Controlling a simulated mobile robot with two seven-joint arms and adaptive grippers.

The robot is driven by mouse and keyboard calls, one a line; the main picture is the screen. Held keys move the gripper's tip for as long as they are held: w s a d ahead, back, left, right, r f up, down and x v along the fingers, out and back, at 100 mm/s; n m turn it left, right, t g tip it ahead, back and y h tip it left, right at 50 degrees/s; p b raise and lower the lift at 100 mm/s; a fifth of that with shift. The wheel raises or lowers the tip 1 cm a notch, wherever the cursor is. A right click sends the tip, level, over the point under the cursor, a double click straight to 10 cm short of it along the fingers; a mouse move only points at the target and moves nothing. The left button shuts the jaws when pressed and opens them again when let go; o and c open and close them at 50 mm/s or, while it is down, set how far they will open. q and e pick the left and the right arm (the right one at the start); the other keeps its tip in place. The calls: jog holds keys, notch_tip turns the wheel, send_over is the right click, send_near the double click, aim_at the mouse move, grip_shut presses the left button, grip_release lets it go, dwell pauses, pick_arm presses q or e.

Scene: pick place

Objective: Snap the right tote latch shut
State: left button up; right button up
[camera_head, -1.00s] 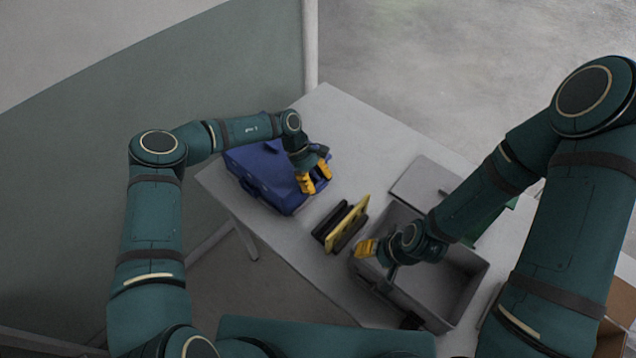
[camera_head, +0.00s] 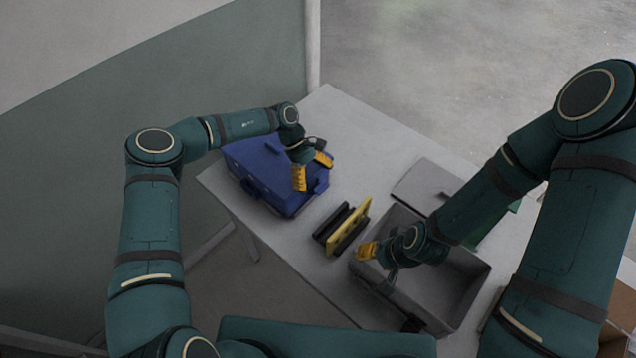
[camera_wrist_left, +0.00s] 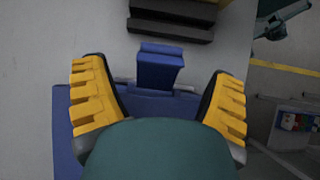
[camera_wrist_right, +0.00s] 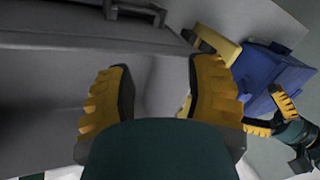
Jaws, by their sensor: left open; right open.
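A blue tote (camera_head: 262,172) with its lid down stands at the left end of the table. A blue latch (camera_wrist_left: 160,68) on its right end sits between the spread fingers of my left gripper (camera_head: 311,170) in the left wrist view, apart from both. The latch seems to stick outward; I cannot tell if it is fastened. My left gripper is open and empty at the tote's right end. My right gripper (camera_wrist_right: 160,95) is open and empty over the open grey tote (camera_head: 470,290); one yellow finger (camera_head: 367,250) shows in the head view.
Black and yellow upright pieces (camera_head: 345,228) stand between the two totes, near my left gripper. A flat grey lid (camera_head: 425,183) lies behind the grey tote. The table (camera_head: 350,130) is clear at the back. A cardboard box (camera_head: 618,315) is at the lower right.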

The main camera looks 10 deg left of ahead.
pick_arm(q)
jog(key=v, duration=0.9)
jog(key=shift+a+r, duration=0.2)
